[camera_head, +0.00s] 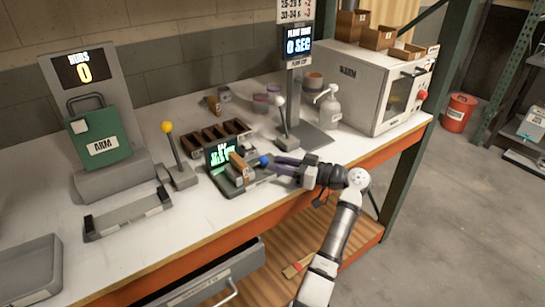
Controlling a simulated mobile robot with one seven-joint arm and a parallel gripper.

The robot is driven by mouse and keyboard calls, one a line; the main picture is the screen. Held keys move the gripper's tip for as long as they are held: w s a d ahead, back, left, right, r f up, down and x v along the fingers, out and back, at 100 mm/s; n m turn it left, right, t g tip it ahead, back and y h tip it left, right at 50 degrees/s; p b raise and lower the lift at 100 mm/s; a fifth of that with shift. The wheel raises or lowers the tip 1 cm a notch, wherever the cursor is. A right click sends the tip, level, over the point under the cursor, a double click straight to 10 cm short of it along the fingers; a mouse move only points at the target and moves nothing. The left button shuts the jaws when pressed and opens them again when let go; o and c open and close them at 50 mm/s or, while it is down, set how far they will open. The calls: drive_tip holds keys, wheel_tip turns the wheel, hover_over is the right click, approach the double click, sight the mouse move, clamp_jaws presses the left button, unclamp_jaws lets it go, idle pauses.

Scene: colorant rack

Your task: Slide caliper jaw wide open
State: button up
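The caliper (229,185) is a dark bench device with a small green-lit display (221,152), near the middle of the workbench. Its display text is too small to read surely. A brown-orange block (240,168) stands upright on it, right of the display. A blue knob (264,160) shows at its right side. My gripper (272,163) reaches in from the right, with its dark fingertips at the blue knob. I cannot tell whether the fingers are closed on the knob. The jaw opening is too small and partly hidden to judge.
A dark compartment tray (212,136) stands just behind the caliper. A yellow-knobbed lever (168,128) stands to the left and another lever (280,101) behind. A white pump bottle (329,108) and a boxy white machine (352,86) stand at the back right.

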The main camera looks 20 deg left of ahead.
sight(256, 164)
drive_tip(key=shift+w+a+p, duration=0.1)
drive_tip(key=shift+a+p, duration=0.2)
drive_tip(key=shift+a, duration=1.1)
drive_tip(key=shift+c, duration=0.4)
clamp_jaws()
